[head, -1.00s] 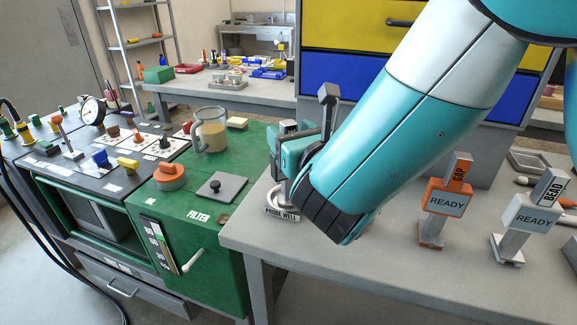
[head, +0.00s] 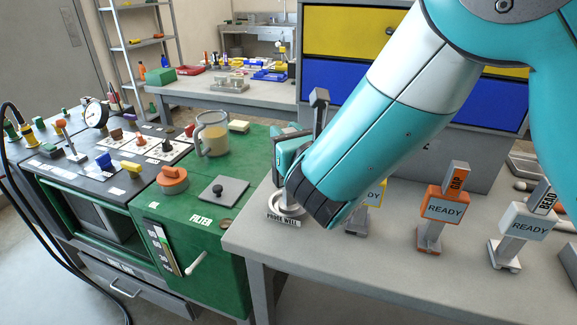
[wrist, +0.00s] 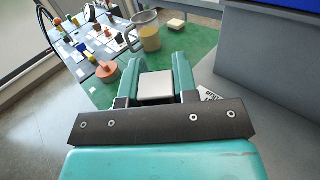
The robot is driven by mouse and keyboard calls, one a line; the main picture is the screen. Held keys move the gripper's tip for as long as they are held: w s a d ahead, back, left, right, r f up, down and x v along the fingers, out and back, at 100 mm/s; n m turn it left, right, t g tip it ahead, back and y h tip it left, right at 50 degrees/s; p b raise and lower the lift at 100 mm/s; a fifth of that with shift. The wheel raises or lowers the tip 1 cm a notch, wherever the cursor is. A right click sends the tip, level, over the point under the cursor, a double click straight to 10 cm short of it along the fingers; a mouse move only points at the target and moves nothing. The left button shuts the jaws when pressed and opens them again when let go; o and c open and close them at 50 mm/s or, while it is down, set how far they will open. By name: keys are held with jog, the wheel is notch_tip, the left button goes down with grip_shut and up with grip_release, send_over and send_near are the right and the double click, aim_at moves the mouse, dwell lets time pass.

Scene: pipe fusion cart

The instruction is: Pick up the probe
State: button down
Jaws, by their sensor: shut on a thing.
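My gripper (head: 286,158) is low over the front left part of the grey bench, right above the ring-shaped probe well (head: 287,207) with its "PROBE WELL" plate. In the wrist view my gripper's two teal fingers (wrist: 157,66) are closed on the sides of a pale, square-topped block, the top of the probe (wrist: 156,86). The probe's lower part is hidden by the fingers and my arm. I cannot tell whether its lower end is still in the well.
A green filter cabinet (head: 226,258) with a glass jug (head: 212,134) stands left of the bench. Several upright signs, including the orange GAP sign (head: 444,206) and white BEAD sign (head: 527,222), stand to the right. The bench front (head: 350,262) is clear.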

notch_tip(320, 180, up, 20)
jog(key=p, duration=0.7)
jog(key=c, duration=1.7)
grip_release()
jog(key=shift+c, duration=0.2)
